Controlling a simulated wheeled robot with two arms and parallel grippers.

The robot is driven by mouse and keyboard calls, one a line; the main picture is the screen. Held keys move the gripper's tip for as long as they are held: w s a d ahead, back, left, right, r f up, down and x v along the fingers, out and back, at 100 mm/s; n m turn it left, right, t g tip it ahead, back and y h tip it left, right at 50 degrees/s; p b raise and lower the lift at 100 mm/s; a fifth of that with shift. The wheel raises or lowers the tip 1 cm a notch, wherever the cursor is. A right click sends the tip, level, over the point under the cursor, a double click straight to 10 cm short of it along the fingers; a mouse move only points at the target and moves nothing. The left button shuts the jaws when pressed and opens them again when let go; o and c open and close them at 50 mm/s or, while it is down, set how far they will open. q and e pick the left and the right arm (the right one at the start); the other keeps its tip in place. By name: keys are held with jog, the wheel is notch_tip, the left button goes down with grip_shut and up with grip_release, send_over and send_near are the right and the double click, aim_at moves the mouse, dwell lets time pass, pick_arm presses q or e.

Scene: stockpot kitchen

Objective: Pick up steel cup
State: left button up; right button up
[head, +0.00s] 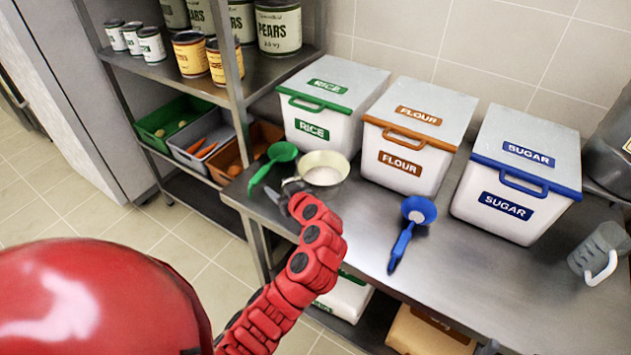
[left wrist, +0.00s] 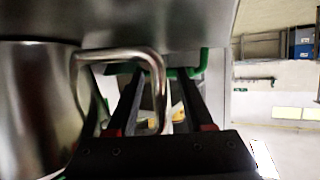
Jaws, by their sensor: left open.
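The steel cup (head: 323,178) stands on the steel counter beside the green scoop, with something pale inside it. My left gripper (head: 287,190) is at the cup's left side, partly hidden by my red arm. In the left wrist view, the cup's shiny body (left wrist: 35,115) fills the left side and its bent handle (left wrist: 150,62) reaches across to the open fingers (left wrist: 158,100). One side of the handle appears to lie between the fingers; whether they touch it I cannot tell.
A green scoop (head: 272,165) lies left of the cup, and a blue scoop (head: 410,228) to its right. Rice (head: 328,105), flour (head: 415,135) and sugar (head: 520,170) bins line the back. A grey jug (head: 597,248) is far right. Front counter is clear.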

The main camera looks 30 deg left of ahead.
pick_arm(q)
grip_shut()
dwell(1.4)
